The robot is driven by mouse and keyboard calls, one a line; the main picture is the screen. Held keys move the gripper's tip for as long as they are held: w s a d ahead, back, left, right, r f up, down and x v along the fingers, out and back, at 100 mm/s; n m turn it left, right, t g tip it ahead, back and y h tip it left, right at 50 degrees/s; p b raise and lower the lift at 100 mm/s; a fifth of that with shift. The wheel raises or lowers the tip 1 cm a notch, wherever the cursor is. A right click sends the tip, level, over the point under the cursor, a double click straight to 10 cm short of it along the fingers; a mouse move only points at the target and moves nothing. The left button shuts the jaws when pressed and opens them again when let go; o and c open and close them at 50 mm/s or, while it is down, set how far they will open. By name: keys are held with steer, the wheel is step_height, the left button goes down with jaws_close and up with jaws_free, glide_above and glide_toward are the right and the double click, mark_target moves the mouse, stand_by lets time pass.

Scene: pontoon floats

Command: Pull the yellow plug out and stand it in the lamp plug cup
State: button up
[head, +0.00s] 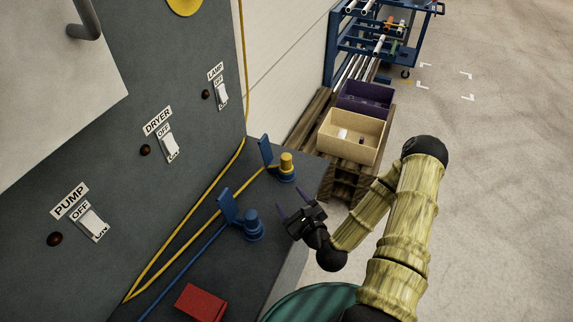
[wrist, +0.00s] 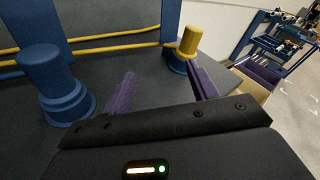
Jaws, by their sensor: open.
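The yellow plug (head: 287,161) stands upright in a blue socket (head: 287,176) on the dark ledge, with a yellow cable running off to the left. In the wrist view the yellow plug (wrist: 190,40) is beyond the right finger. My gripper (head: 293,203) has purple fingers spread apart with nothing between them. It is in front of the ledge, to the right of the blue plug and nearer than the yellow plug, touching neither. The wrist view shows both fingers of my gripper (wrist: 163,84). I cannot make out a lamp plug cup in either view.
A blue plug (head: 252,221) stands in its own base beside a blue upright plate (head: 228,207). A red block (head: 201,302) lies nearer on the ledge. The panel has PUMP, DRYER and LAMP switches (head: 222,95). A tan bin (head: 352,136) stands on a pallet; floor at right is clear.

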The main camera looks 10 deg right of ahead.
mark_target(289, 161)
steer(key=d+m+h, duration=0.1)
steer(key=m, duration=0.1)
steer(key=d+m+t+h, duration=0.1)
steer(key=m, duration=0.1)
steer(key=d+r+m+t+h, duration=0.1)
steer(key=m, duration=0.2)
steer(key=shift+s+d+h, duration=0.1)
steer(key=shift+s+h, duration=0.2)
steer(key=shift+w, duration=0.1)
steer(key=shift+w+f+b, duration=0.15)
steer(key=shift+w+b, duration=0.45)
steer(key=shift+b, duration=0.35)
steer(key=w+b, duration=0.3)
steer(key=b, duration=0.2)
steer(key=shift+w, duration=0.2)
steer(key=shift+w+a, duration=0.2)
steer(key=shift+w, duration=0.1)
steer(key=w, duration=0.2)
steer(key=w+p, duration=0.1)
steer(key=w, duration=0.3)
steer(key=shift+w+a+r, duration=0.1)
steer(key=shift+w+r, duration=0.05)
steer(key=shift+r, duration=0.15)
steer(key=shift+w+f, duration=0.1)
steer(key=shift+w, duration=0.15)
